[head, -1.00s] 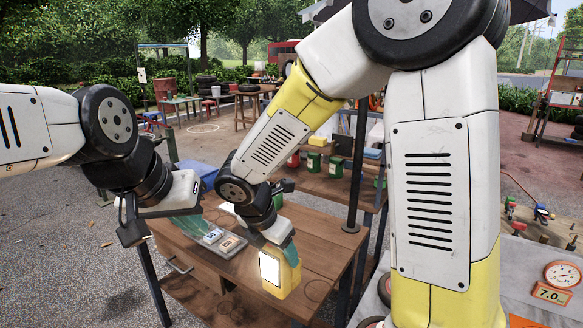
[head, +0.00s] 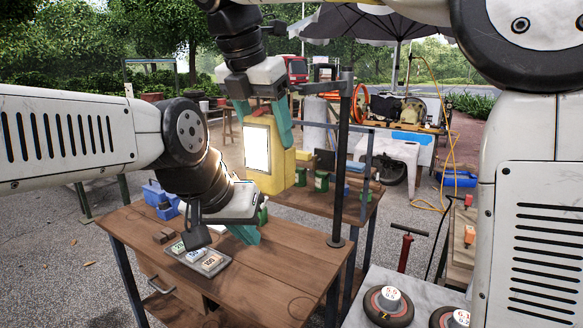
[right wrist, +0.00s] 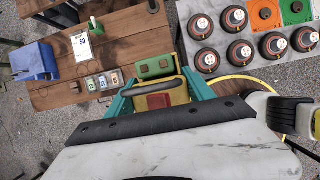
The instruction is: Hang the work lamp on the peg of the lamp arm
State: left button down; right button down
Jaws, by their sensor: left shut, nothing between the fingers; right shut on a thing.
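The work lamp (head: 278,165) is yellow with a bright white panel, held upright in the air in the head view. My right gripper (head: 265,112) comes down from above and is shut on its top. In the right wrist view the lamp (right wrist: 178,97) sits between the teal fingers. The lamp arm (head: 322,88) reaches left from the top of a dark post (head: 342,190), just right of my right gripper. I cannot make out its peg clearly. My left gripper (head: 246,234) is shut and empty, low over the wooden table, below the lamp.
The wooden table (head: 270,275) carries a tray (head: 198,258) of small numbered blocks. A blue bin (head: 160,195) stands at its far left. Green cans (head: 321,181) stand on a shelf behind. A grey bench with round weights (head: 388,305) is at right.

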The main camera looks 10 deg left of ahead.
jog(key=shift+s+d+r, duration=0.15)
jog(key=shift+d+r, duration=0.05)
jog(key=shift+r, duration=0.2)
jog(key=shift+s+d+r, duration=0.1)
jog(key=shift+d+r, duration=0.05)
jog(key=shift+r, duration=0.25)
jog(key=w+d+f, duration=0.1)
jog(key=w+d, duration=0.2)
jog(key=w, duration=0.6)
jog(key=shift+d+f, duration=0.3)
jog(key=shift+d, duration=0.05)
dwell(0.5)
jog(key=shift+c, duration=1.4)
grip_release()
